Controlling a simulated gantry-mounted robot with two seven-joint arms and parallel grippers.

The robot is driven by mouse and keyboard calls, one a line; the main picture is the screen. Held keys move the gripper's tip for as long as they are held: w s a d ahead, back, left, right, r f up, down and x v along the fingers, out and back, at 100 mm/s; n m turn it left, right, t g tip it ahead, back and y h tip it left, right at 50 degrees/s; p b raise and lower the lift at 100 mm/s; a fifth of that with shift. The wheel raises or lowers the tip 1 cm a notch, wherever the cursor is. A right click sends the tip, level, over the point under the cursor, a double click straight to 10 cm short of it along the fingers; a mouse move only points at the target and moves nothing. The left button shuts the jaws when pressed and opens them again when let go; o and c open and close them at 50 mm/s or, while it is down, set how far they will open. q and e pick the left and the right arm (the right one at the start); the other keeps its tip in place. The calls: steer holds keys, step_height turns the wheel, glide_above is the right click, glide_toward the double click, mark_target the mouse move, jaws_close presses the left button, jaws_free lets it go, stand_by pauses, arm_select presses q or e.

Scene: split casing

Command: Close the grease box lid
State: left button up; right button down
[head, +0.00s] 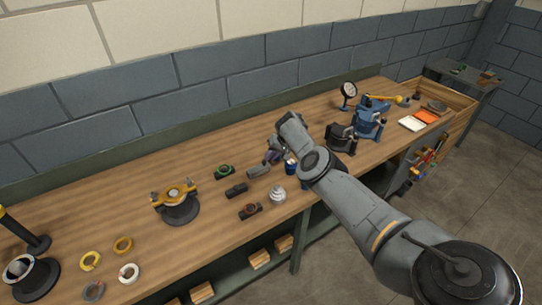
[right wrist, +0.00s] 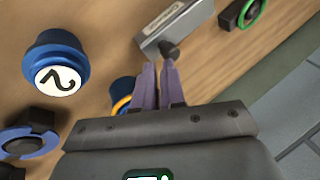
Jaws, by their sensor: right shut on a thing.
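The grease box looks to be the small grey box with a pale label (right wrist: 172,24) in the right wrist view. It shows in the head view as a small grey block (head: 258,171) on the bench. A dark round knob (right wrist: 169,49) sticks out at its near end. My right gripper (head: 270,158) is low over the bench beside the box. Its purple fingers (right wrist: 159,68) are close together at the knob and are shut on it, as far as I can tell. How far the lid stands open is too small to tell. My left gripper is in neither view.
A green-ringed part (head: 225,171), a dark block (head: 236,190) and a red-ringed part (head: 250,211) lie nearby. A blue vise (head: 371,118) stands to the right.

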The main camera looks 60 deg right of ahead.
steer(key=shift+f, duration=0.4)
